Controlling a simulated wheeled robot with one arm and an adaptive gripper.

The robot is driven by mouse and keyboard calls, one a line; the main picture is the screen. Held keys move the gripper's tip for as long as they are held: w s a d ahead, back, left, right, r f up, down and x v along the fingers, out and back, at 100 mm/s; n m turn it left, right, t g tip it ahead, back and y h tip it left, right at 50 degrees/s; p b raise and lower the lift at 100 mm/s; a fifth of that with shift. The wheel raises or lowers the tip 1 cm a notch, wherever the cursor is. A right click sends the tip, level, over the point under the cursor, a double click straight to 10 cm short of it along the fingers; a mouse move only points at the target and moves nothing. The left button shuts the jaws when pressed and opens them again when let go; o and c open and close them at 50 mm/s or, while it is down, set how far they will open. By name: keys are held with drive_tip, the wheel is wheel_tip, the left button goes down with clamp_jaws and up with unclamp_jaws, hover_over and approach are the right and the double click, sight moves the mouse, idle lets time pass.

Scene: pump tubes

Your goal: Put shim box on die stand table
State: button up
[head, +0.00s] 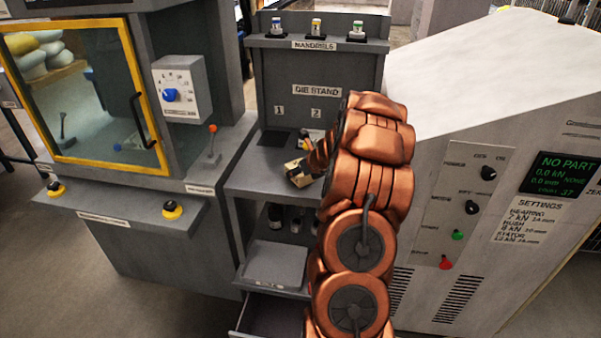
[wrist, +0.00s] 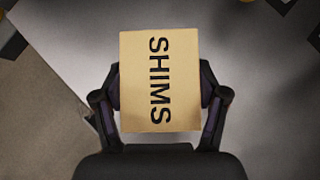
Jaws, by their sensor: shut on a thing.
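My gripper (wrist: 161,88) is shut on the tan shim box (wrist: 160,80), with one finger against each side. The box's top reads SHIMS in the wrist view. In the head view the shim box (head: 300,179) shows small and partly covered at the end of my copper-coloured arm, over the die stand table (head: 250,178). The table is the grey top in front of the panel marked DIE STAND, 1 and 2. I cannot tell whether the box touches it. My arm hides the table's right part.
A mandrel shelf (head: 318,43) with several small items is above the die stand panel. A lower shelf (head: 273,264) and an open drawer (head: 268,316) are below. A yellow-framed machine (head: 88,90) stands left and a light grey machine (head: 520,120) right. The table's left part looks clear.

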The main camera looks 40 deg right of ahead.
drive_tip(key=shift+f, duration=0.25)
drive_tip(key=shift+f, duration=0.2)
drive_tip(key=o, duration=1.4)
drive_tip(key=shift+c, duration=0.2)
drive_tip(key=shift+r, duration=0.15)
drive_tip(key=shift+s+r, duration=0.15)
drive_tip(key=shift+r, duration=0.05)
drive_tip(key=v, duration=1.1)
drive_tip(key=shift+s+r+b, duration=0.2)
drive_tip(key=shift+s+b, duration=0.05)
drive_tip(key=shift+b, duration=0.2)
